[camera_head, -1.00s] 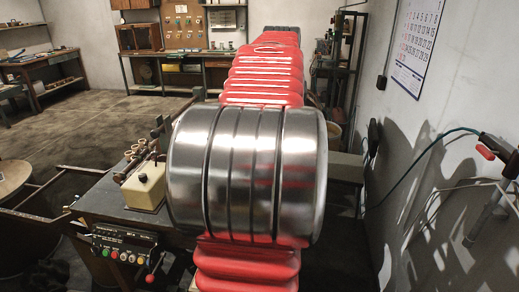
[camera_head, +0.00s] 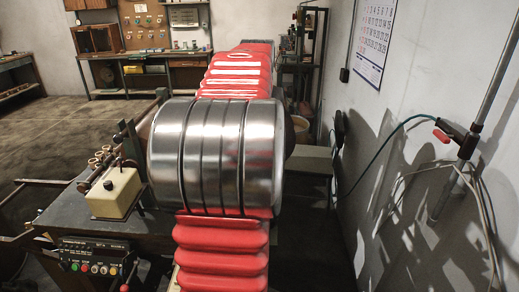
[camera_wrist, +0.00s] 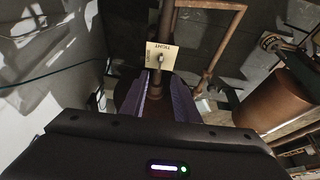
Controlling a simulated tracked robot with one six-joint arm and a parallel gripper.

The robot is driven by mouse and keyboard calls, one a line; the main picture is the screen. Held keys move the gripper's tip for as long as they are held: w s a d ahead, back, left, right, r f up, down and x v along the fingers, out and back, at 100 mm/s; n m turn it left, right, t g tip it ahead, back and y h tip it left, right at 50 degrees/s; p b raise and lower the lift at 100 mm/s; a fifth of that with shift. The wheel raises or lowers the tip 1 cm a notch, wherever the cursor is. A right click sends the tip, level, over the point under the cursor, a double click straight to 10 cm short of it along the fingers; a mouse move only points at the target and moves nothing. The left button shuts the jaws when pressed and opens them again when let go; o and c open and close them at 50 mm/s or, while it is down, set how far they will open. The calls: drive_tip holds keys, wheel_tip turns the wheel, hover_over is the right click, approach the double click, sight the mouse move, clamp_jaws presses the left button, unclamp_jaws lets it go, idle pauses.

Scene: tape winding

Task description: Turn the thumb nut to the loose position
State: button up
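In the wrist view a small thumb nut (camera_wrist: 160,58) sits at a pale label plate (camera_wrist: 163,52) reading TIGHT and LOOSE. The nut's exact angle is too small to tell. My gripper (camera_wrist: 158,86) has its two purple fingers spread apart, with the plate and nut seen just beyond and between their tips. A dark shaft shows between the fingers; I cannot tell whether anything touches it. In the head view my red and metal arm fills the middle and my gripper is hidden.
A copper-coloured cylinder (camera_wrist: 275,100) and a brown pipe frame (camera_wrist: 222,50) lie to the right in the wrist view. In the head view a machine table with a cream box (camera_head: 115,193) and a button panel (camera_head: 93,258) stands left of my arm. A wall is at right.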

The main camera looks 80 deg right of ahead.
drive_tip(key=x, duration=0.9)
drive_tip(key=shift+d+f, duration=0.25)
drive_tip(key=shift+f, duration=0.05)
drive_tip(key=shift+c, duration=0.5)
clamp_jaws()
